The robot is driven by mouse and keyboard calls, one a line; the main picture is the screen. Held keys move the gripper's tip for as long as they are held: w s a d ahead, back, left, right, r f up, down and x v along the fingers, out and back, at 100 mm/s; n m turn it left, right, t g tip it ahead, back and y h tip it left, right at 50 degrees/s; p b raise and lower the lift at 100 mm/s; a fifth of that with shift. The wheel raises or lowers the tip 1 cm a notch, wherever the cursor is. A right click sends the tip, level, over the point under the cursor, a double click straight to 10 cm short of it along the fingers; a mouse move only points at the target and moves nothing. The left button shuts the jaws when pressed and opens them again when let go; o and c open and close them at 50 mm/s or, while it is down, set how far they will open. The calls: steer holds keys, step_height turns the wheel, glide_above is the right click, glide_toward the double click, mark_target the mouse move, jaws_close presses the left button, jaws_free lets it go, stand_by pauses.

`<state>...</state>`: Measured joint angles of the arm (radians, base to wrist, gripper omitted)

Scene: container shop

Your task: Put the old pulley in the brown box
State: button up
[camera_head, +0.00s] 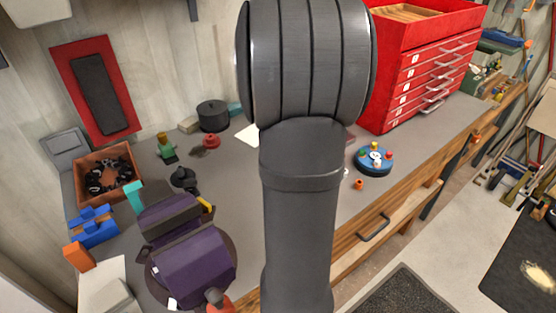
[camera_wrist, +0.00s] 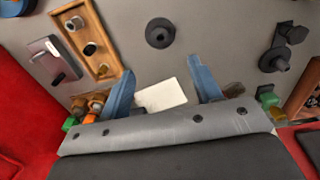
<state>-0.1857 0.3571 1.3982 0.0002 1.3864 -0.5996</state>
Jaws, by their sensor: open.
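The brown box (camera_head: 130,160) stands at the left of the bench in the head view, with several black items inside. Its edge also shows at the right of the wrist view (camera_wrist: 303,91). A dark round disc with a central hub (camera_wrist: 160,33), which looks like the old pulley, lies flat on the bench at the top middle of the wrist view. I cannot make it out in the head view, where my arm covers the middle. My gripper (camera_wrist: 160,66) is open and empty, its two blue fingers apart and short of the disc in the picture.
A wooden tray (camera_wrist: 72,36) and a grey box (camera_wrist: 44,52) lie left in the wrist view; dark knobbed pieces (camera_wrist: 275,60) lie right. The head view shows a purple vise (camera_head: 195,268), a black pot (camera_head: 213,117) and a red drawer chest (camera_head: 415,75).

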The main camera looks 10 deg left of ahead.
step_height(320, 180, up, 5)
steer(key=n, duration=1.2)
step_height(320, 180, down, 12)
steer(key=shift+a+r, duration=0.1)
steer(key=shift+r, duration=0.05)
steer(key=shift+d+f, duration=0.2)
steer(key=shift+f, duration=2.5)
jaws_close()
